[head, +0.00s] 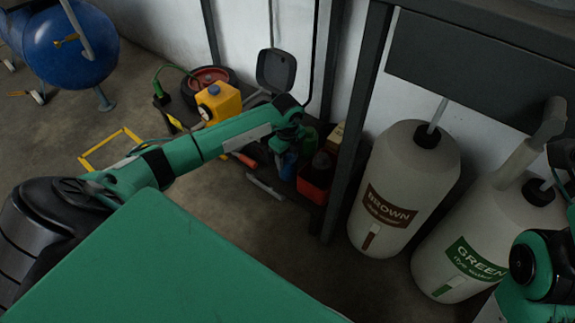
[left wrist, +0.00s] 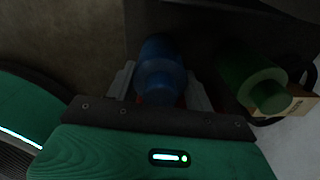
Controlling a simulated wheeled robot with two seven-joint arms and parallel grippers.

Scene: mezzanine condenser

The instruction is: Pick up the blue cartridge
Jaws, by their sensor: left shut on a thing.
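The blue cartridge (left wrist: 160,75) stands between the two fingers of my left gripper (left wrist: 160,92) in the left wrist view, and the fingers are shut on it. In the head view the blue cartridge (head: 288,165) shows as a small blue shape just below my left gripper (head: 288,145), near the dark shelf area by the wall. The gripper hides its upper part. I cannot tell whether its base touches the surface under it. My right gripper is not in view; only part of that arm shows at the right edge.
A green cylinder (left wrist: 250,78) stands close to the right of the cartridge in the wrist view, with a cardboard box (left wrist: 298,104) beside it. A red container (head: 315,178), a yellow canister (head: 219,102) and a dark post (head: 355,120) are near. Large white BROWN (head: 405,180) and GREEN (head: 490,230) tanks stand right.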

